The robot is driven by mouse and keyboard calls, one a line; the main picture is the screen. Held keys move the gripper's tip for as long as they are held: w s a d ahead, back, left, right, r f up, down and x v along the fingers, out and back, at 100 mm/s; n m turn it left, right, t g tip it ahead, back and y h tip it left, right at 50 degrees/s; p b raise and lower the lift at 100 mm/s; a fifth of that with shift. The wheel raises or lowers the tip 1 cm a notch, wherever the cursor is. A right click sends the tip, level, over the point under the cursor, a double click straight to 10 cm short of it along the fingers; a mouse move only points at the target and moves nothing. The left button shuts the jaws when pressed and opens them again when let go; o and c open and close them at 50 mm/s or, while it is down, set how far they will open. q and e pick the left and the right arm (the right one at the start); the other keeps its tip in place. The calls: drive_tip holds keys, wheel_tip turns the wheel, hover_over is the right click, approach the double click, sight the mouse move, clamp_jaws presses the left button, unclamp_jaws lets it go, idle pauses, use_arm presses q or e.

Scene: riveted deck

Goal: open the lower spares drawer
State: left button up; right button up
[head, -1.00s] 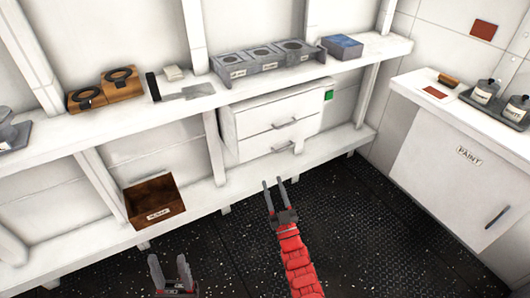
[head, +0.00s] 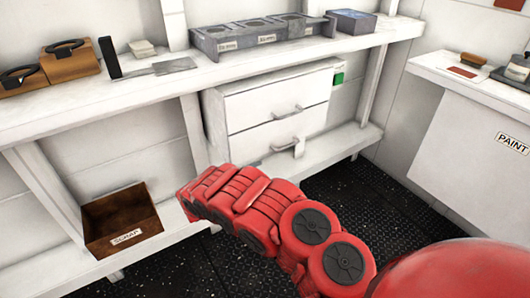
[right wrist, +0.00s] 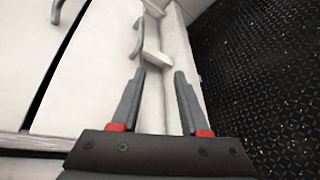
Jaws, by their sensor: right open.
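The lower drawer (head: 250,147) is the bottom one of two white drawers under the shelf, and it looks shut. Its bar handle (head: 288,144) shows in the head view and also at the top of the right wrist view (right wrist: 138,42). The upper drawer (head: 262,103) above it is shut too, with its own handle (head: 288,111). My right gripper (right wrist: 160,74) is open and empty, its fingers pointing towards the lower handle but apart from it. In the head view its fingers do not show, only my red arm. My left gripper is out of view.
A brown scrap box (head: 95,236) stands on the low shelf at left. The long upper shelf (head: 215,78) holds a grey rack (head: 235,48) and a blue box (head: 352,22). A paint cabinet (head: 450,130) stands at right. Dark floor (head: 350,205) is open before the drawers.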

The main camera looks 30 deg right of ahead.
wheel_tip(320, 180, up, 3)
drive_tip(key=d+h, duration=0.1)
drive_tip(key=b, duration=0.4)
approach(285, 148)
drive_tip(key=b+x, duration=0.1)
drive_tip(key=x, duration=0.4)
drive_tip(key=b+x, duration=0.1)
drive_tip(key=x, duration=0.4)
drive_tip(key=shift+f, duration=0.25)
drive_tip(key=shift+w+d+b, duration=0.3)
drive_tip(key=shift+d, duration=0.55)
clamp_jaws()
